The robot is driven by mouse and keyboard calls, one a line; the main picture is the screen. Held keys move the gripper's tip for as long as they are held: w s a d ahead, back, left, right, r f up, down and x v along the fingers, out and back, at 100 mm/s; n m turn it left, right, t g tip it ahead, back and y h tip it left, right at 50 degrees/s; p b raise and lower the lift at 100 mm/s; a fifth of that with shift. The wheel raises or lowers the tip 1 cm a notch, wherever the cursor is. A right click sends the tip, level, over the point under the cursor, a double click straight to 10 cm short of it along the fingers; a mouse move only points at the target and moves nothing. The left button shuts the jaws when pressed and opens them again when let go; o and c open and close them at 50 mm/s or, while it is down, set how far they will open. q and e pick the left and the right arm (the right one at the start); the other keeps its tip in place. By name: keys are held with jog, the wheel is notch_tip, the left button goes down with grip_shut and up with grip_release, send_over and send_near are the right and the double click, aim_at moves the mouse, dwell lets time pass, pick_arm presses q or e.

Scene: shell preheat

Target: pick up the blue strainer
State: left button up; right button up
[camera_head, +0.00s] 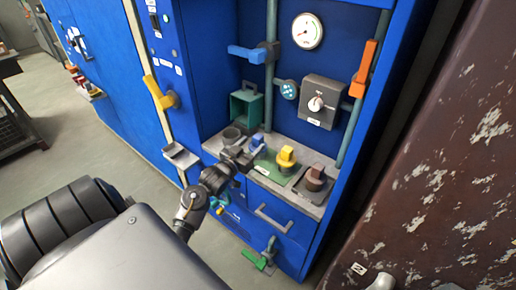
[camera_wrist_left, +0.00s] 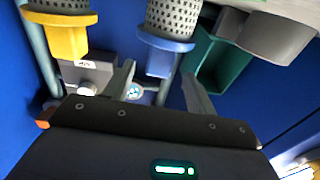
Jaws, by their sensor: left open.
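The blue strainer (camera_head: 257,141) stands on the grey shelf of the blue cabinet, left of the yellow one. In the left wrist view, which looks upside down, the strainer (camera_wrist_left: 165,42) shows a blue rim, a blue block-like grip and a grey perforated basket. My left gripper (camera_head: 243,154) is beside it in the head view and hides part of it. In the left wrist view my left gripper (camera_wrist_left: 160,78) is open, with the blue grip between or just beyond its fingertips. I cannot tell whether they touch. My right gripper is not in view.
A yellow strainer (camera_head: 286,155) and a brown-topped item (camera_head: 316,175) stand to the right. A grey cup (camera_head: 232,136) and a green open box (camera_head: 245,108) stand to the left and behind. Pipes, a gauge (camera_head: 307,31) and a switch box (camera_head: 322,102) line the back wall.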

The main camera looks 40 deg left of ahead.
aim_at(256, 141)
pick_arm(q)
jog(key=w, duration=0.4)
jog(key=shift+w+a, duration=0.2)
jog(key=shift+w, duration=0.2)
jog(key=c, duration=1.1)
jog(key=shift+r, duration=0.15)
